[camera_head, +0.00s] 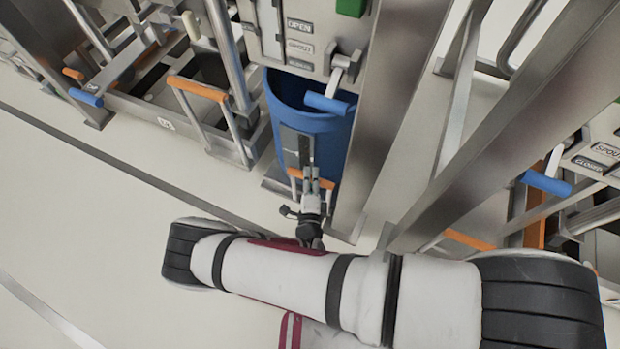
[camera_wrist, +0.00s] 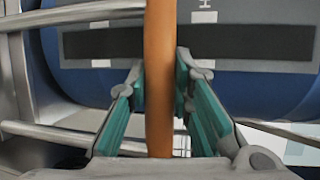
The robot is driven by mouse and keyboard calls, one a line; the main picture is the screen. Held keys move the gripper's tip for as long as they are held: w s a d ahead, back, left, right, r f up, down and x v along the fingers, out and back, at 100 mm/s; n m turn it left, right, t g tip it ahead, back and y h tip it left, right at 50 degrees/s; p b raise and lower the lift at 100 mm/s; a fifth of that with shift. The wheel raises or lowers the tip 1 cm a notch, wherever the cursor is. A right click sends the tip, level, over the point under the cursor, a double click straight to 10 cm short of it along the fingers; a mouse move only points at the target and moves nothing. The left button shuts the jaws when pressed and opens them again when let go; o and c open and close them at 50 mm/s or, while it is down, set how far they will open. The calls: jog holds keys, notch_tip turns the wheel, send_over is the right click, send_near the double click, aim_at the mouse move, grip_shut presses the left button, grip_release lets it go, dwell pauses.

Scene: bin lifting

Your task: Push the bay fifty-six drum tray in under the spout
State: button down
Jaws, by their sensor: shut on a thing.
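A blue drum (camera_head: 337,143) stands under the spout housing (camera_head: 318,30) in the bay at the middle of the head view. It also shows behind the handle in the wrist view (camera_wrist: 252,95). The drum tray's orange handle bar (camera_head: 325,184) crosses in front of the drum. In the wrist view the orange bar (camera_wrist: 158,60) runs upright between the fingers. My gripper (camera_head: 311,182) is shut on this bar, with a teal-padded finger on each side in the wrist view (camera_wrist: 158,95). Most of the tray is hidden by the drum and my gripper.
A blue-gripped lever (camera_head: 328,103) hangs in front of the drum's top. A steel post (camera_head: 385,120) stands close right of the drum. A neighbouring bay with an orange handle (camera_head: 198,89) is at left. The pale floor (camera_head: 90,220) at left is clear.

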jog(key=shift+w+d, duration=0.15)
jog(key=shift+w, duration=0.1)
jog(key=c, duration=1.4)
grip_release()
jog(key=shift+s, duration=0.1)
jog(key=s, duration=0.4)
jog(key=s+r, duration=0.1)
jog(key=s, duration=0.2)
jog(key=s+r, duration=0.1)
jog(key=s, duration=0.3)
jog(key=shift+s+d, duration=0.25)
jog(key=shift+s, duration=0.05)
